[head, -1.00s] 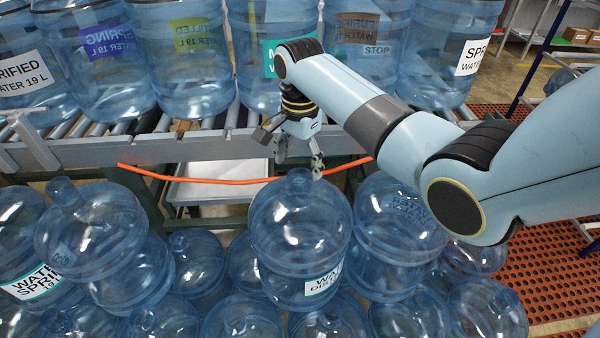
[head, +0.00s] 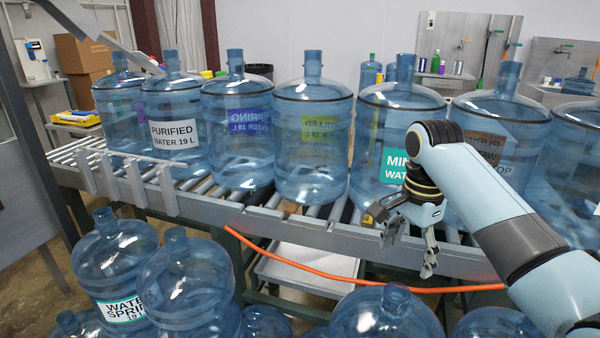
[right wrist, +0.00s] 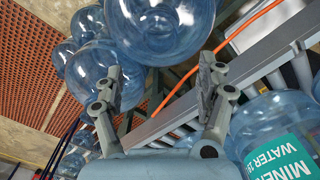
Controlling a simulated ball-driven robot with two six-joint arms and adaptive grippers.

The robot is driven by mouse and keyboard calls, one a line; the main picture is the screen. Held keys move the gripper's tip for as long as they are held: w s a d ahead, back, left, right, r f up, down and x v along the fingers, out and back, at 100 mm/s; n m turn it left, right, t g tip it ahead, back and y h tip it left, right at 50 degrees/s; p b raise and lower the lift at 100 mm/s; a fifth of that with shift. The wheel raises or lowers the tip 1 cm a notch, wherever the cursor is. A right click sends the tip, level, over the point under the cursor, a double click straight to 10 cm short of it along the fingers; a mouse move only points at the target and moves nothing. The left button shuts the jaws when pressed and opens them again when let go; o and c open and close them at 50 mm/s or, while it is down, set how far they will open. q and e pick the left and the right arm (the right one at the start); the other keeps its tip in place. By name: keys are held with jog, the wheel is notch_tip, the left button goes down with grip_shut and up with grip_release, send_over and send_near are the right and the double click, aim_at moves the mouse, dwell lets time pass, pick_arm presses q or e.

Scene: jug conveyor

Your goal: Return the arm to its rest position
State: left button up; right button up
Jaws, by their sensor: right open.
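My right gripper (head: 408,262) is open and empty in the head view. It hangs in front of the conveyor (head: 300,228), just above and behind a blue jug (head: 385,318) that stands below. In the right wrist view the two fingers of my right gripper (right wrist: 160,88) are spread apart with nothing between them. A jug (right wrist: 160,30) shows beyond the fingertips, apart from them. My right arm comes in from the right side of the head view. My left gripper is not in view.
Several large jugs stand in a row on the conveyor, including one with a green label (head: 395,130) close behind my arm. More jugs (head: 118,265) crowd the floor in front. An orange hose (head: 300,266) hangs along the conveyor's front, above a pale tray (head: 305,265).

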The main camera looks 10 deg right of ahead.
jog(key=s+a+f+n+t, duration=0.25)
jog(key=s+n, duration=0.55)
jog(key=s, duration=0.6)
jog(key=s+r+n+t, duration=0.1)
jog(key=s+r+n, duration=0.4)
jog(key=s+n, duration=0.5)
jog(key=s+d+f+m+g+h+b, duration=0.15)
jog(key=f+b, duration=0.25)
jog(key=f, duration=1.2)
jog(key=s+f+m+y+b, duration=0.1)
jog(key=s+f+b, duration=0.15)
jog(key=f, duration=1.35)
jog(key=s+f+b, duration=0.4)
jog(key=s+f, duration=0.5)
jog(key=f, duration=0.3)
jog(key=s+d+f+g+b, duration=0.1)
jog(key=s+f+b, duration=0.3)
jog(key=s+f, duration=0.5)
notch_tip(320, 180, down, 4)
jog(key=shift+s+f, duration=0.1)
jog(key=shift+s, duration=0.2)
jog(key=shift+d, duration=0.1)
